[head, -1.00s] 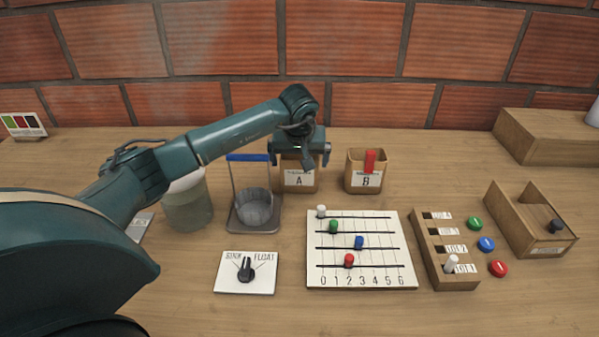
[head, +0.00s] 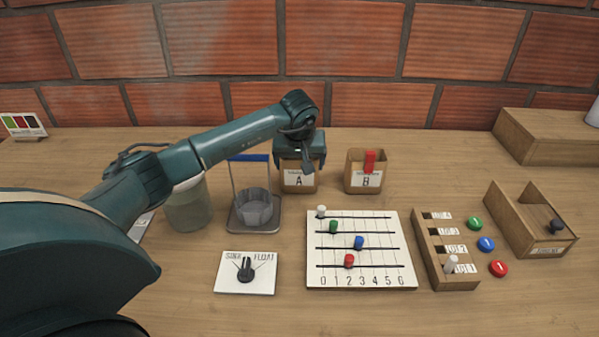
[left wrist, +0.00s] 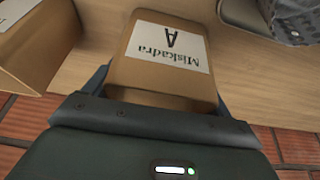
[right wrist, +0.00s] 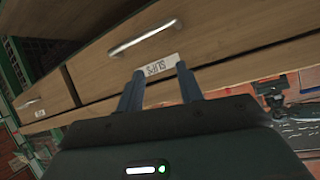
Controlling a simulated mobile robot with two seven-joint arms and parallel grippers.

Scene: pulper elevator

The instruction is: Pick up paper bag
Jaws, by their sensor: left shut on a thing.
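A brown open-topped paper bag labelled A (head: 299,180) stands at the back of the table, with its top hidden behind my left gripper in the head view. My left gripper (head: 300,166) is over it from above, shut on its two sides. In the left wrist view, bag A (left wrist: 165,60) fills the space between the fingers, its white label upside down. A similar brown bag labelled B (head: 365,180), with a red thing in it, stands to its right. My right gripper (right wrist: 158,88) is open and empty below the tabletop, in front of a wooden drawer.
A wire-handled basket on a grey tray (head: 256,226) and a pale jar (head: 188,208) stand left of bag A. A slider board (head: 325,275), a knob plate (head: 228,285) and a slotted wooden block (head: 432,262) lie in front. A brick wall (head: 345,50) rises behind.

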